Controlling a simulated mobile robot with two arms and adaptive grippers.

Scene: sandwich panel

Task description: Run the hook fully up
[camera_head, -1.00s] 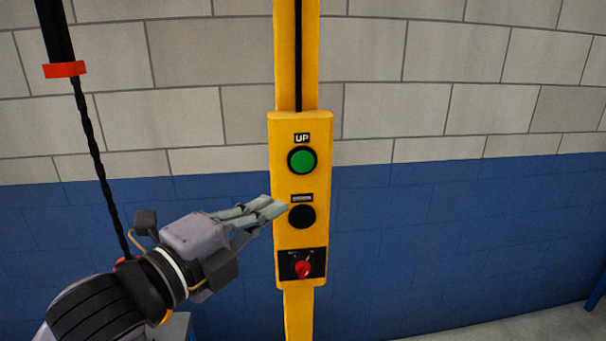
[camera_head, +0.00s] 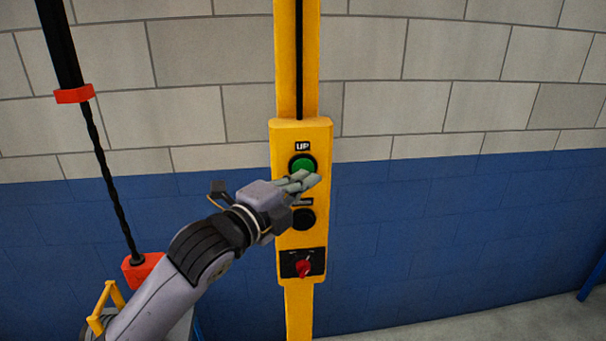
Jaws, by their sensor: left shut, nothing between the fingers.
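The yellow control panel (camera_head: 318,238) stands upright on a post. It has a green button (camera_head: 301,162) under an "UP" label, a black button (camera_head: 303,219) below it, and a red rotary switch (camera_head: 303,267) at the bottom. My left gripper (camera_head: 312,180) is shut and empty. Its fingertips overlap the lower edge of the green button; I cannot tell whether they touch it. A black hoist cable (camera_head: 112,190) hangs at the left, with a red block (camera_head: 141,271) at its lower end. My right gripper is not in view.
A black tube with a red collar (camera_head: 74,95) is above the cable. The block wall (camera_head: 450,220) is behind the panel. The space right of the panel is clear.

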